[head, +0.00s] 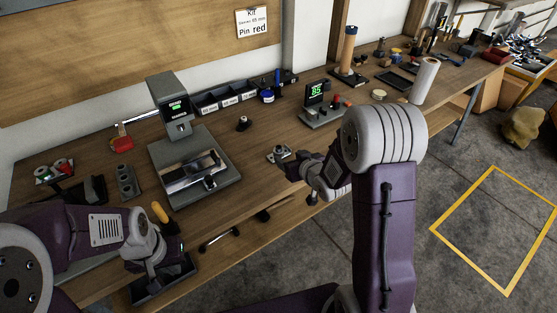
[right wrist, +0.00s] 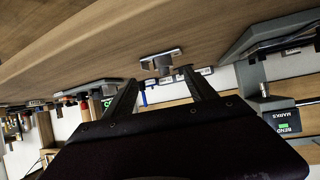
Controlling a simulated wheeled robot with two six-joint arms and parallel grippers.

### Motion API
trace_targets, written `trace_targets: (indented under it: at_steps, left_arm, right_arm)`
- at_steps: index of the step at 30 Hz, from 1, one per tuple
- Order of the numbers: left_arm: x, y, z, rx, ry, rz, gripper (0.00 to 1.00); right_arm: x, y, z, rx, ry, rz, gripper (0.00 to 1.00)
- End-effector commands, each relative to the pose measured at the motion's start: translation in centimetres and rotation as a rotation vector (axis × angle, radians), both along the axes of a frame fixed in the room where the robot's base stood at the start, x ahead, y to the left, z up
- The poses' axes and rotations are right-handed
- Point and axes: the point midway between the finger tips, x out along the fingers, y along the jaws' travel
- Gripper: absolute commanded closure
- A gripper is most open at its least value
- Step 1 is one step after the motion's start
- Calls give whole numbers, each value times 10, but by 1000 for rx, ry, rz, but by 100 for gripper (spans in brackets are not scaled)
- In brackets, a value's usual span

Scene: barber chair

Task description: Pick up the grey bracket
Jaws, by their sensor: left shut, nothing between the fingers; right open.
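The grey bracket (head: 279,153) is a small grey piece with a raised round part, lying on the wooden bench near its front edge. In the right wrist view, which is turned over, the bracket (right wrist: 161,61) shows just beyond and between my fingertips. My right gripper (head: 287,168) is beside the bracket, on its front side; its fingers (right wrist: 160,86) are apart with nothing between them. My left gripper (head: 152,267) is shut and empty at the bench's front left, far from the bracket.
A grey press-like machine (head: 190,165) stands left of the bracket. A small device with a green display (head: 318,105) stands behind and to the right. A dark knob-like piece (head: 243,123) sits behind. Dark bins (head: 222,98) line the wall. Bare wood surrounds the bracket.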

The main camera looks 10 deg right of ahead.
Motion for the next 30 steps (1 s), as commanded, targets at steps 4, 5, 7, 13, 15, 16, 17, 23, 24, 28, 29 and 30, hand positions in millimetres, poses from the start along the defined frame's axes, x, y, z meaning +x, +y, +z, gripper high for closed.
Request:
trace_targets:
  at_steps: [4, 5, 7, 13, 15, 16, 17, 23, 24, 28, 29, 30]
  left_arm:
    - [0, 0, -2, 0, 0, 0, 100]
    - [-1, 0, -2, 0, 1, 0, 100]
    - [-1, 0, -2, 0, 1, 0, 100]
    - [0, 0, -3, 0, 1, 0, 100]
    - [0, 0, -3, 0, 1, 0, 100]
    - [-1, 0, -3, 0, 1, 0, 100]
    - [0, 0, -4, 0, 1, 0, 100]
    - [0, 0, -4, 0, 1, 0, 100]
    - [0, 0, -4, 0, 1, 0, 100]
    - [0, 0, -4, 0, 1, 0, 100]
    - [0, 0, -4, 0, 1, 0, 100]
    - [0, 0, -4, 0, 1, 0, 100]
  right_arm:
    - [21, 4, -12, 0, 2, 2, 35]
    - [24, 5, -13, 0, 1, 2, 35]
    - [29, 5, -16, 0, 1, 1, 35]
    - [42, 9, -22, 0, 1, 2, 35]
    - [55, 12, -27, 0, 0, 4, 35]
    - [59, 13, -29, 0, 1, 2, 35]
    - [64, 13, -32, 0, 2, 1, 35]
    - [76, 14, -38, 0, 1, 0, 35]
    - [76, 14, -38, 0, 1, 0, 35]
    - [76, 14, -38, 0, 1, 0, 43]
    - [76, 14, -38, 0, 1, 0, 52]
    - [76, 14, -38, 0, 1, 0, 63]
